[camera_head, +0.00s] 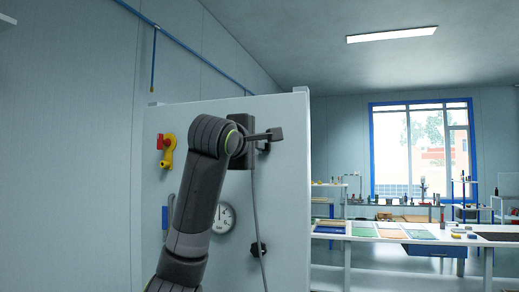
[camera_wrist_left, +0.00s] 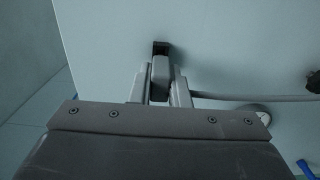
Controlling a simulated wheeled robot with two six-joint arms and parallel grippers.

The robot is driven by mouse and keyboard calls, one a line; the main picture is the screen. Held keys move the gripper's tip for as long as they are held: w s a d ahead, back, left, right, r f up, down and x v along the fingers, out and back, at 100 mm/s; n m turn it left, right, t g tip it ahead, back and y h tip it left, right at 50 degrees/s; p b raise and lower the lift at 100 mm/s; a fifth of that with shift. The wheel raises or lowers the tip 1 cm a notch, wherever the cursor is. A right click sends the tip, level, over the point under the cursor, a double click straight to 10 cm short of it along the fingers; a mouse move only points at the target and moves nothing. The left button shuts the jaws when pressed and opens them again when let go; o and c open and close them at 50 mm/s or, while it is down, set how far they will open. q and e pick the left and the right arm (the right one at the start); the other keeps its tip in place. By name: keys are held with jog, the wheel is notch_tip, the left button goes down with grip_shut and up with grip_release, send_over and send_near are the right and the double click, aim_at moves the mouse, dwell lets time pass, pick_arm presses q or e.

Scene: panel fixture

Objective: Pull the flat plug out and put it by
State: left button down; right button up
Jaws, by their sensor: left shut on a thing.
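The flat plug (camera_wrist_left: 160,74) is a grey block in the left wrist view, between the two fingers of my left gripper (camera_wrist_left: 161,92), which is shut on it. A dark socket (camera_wrist_left: 160,46) on the pale panel (camera_wrist_left: 230,50) lies right behind the plug's far end. I cannot tell whether the plug is still seated in it. A grey cable (camera_wrist_left: 240,97) runs off to the right; in the head view it hangs down (camera_head: 256,200) in front of the panel (camera_head: 285,180). There my left gripper (camera_head: 264,136) is at the panel's upper part, and the plug cannot be made out. My right gripper is not in view.
The panel carries a red and yellow valve handle (camera_head: 166,150), a round gauge (camera_head: 226,217), a black knob (camera_head: 258,249) and a blue part (camera_head: 165,216), partly behind my arm. Worktables (camera_head: 400,237) with mats stand beyond it at the right.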

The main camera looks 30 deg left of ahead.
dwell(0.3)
pick_arm(q)
jog(key=b+v, duration=0.3)
jog(key=v, duration=0.2)
dwell(0.4)
dwell(0.4)
